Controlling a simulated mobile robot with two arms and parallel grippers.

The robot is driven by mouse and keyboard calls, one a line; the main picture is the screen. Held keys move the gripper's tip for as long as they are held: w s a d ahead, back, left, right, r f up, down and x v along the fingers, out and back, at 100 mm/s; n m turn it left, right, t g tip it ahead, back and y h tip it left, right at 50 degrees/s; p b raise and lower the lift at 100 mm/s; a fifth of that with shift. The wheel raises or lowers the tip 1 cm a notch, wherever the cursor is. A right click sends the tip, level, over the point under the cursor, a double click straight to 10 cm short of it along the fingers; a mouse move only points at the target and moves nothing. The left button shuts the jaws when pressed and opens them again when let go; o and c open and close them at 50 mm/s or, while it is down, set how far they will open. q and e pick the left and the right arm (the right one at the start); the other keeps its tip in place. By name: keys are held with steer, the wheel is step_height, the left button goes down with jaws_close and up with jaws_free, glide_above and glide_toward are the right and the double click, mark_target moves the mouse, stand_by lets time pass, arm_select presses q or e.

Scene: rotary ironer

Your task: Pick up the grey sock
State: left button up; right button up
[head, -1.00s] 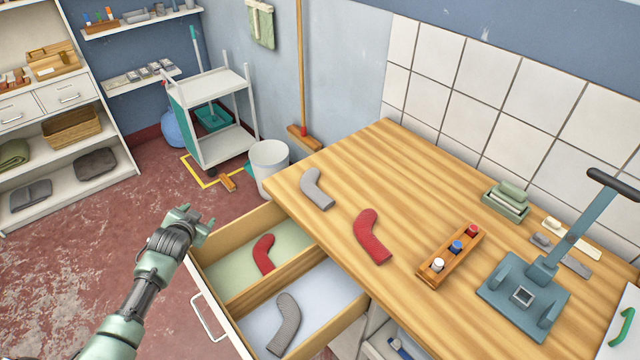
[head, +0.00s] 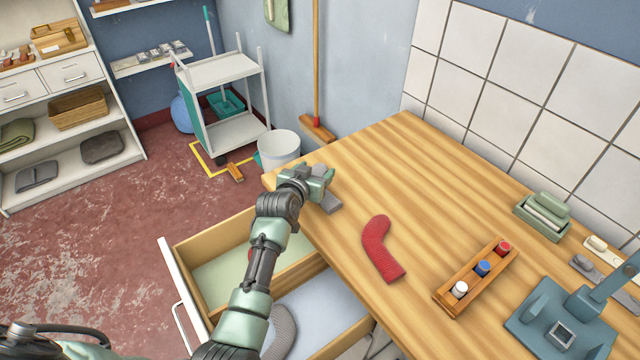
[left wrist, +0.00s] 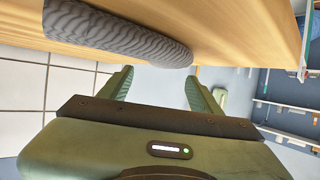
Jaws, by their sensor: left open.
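A grey knitted sock (head: 329,204) lies at the left edge of the wooden table, mostly hidden behind my left gripper in the head view. In the left wrist view the grey sock (left wrist: 120,36) lies on the wood just past the fingertips, not between them. My left gripper (head: 326,177) is at this sock; it also shows in the left wrist view (left wrist: 157,86), open and empty. A second grey sock (head: 281,332) lies in the open drawer's near compartment, partly behind my left arm. My right gripper is out of view.
A red sock (head: 380,252) lies right of the gripper on the table (head: 400,150). The open drawer (head: 190,247) juts out under my left arm. A white bin (head: 279,150) stands behind the table.

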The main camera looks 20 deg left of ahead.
mark_target(322, 162)
arm_select(q)
steer(key=x, duration=0.4)
steer(key=shift+w+a+r+p, duration=0.1)
steer(key=shift+w+a+p, duration=0.05)
steer(key=shift+w+p, duration=0.2)
steer(key=shift+w+f, duration=0.2)
steer(key=shift+w, duration=0.15)
steer(key=c, duration=1.4)
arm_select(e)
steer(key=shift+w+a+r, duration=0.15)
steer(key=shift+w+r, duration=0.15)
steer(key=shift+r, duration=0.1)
